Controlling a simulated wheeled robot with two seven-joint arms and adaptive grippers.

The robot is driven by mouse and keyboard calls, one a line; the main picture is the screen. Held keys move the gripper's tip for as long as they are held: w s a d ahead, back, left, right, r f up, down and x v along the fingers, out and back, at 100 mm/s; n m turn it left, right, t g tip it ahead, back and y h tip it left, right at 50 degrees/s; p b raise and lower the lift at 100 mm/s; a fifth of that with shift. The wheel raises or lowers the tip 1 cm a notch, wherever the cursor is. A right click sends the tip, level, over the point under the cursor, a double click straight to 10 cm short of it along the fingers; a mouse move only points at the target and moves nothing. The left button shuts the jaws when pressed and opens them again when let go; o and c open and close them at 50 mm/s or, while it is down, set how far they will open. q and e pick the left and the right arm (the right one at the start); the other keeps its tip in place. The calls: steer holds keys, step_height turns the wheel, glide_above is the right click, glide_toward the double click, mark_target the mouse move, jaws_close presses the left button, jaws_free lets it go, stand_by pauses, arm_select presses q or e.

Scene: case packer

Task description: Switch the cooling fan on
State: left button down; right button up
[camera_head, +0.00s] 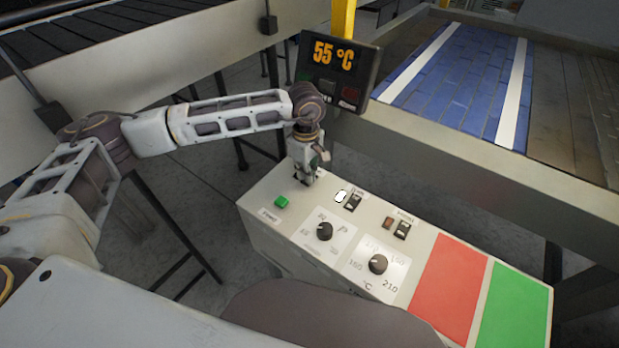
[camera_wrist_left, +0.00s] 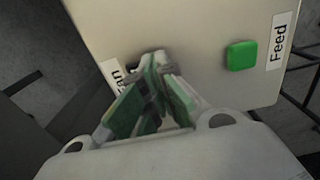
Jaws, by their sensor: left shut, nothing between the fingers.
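The fan switch is mostly hidden behind my left gripper. A "Fan" label (camera_wrist_left: 117,75), partly covered, shows beside the fingers in the left wrist view. A small dark part (camera_wrist_left: 150,57), perhaps the switch's edge, shows at the fingertips; its position cannot be told. My left gripper (camera_head: 305,181) is shut and empty, pointing down at the back left of the pale control panel (camera_head: 262,188). It also shows in the left wrist view (camera_wrist_left: 157,72). Its tips are at or very near the panel; contact cannot be told. My right gripper is not in view.
A green Feed button (camera_head: 281,202) is close to the gripper. A rocker switch (camera_head: 353,202), another rocker (camera_head: 403,229) and two knobs (camera_head: 325,231) (camera_head: 378,264) share the panel. A display (camera_head: 338,72) reading 55 °C stands behind the arm. A conveyor (camera_head: 450,80) is beyond.

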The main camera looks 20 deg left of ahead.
arm_select(q)
steer(key=shift+f+b, duration=0.4)
steer(key=shift+f, duration=0.05)
stand_by(0.6)
steer(key=shift+r+p, duration=1.2)
steer(key=shift+r, duration=2.3)
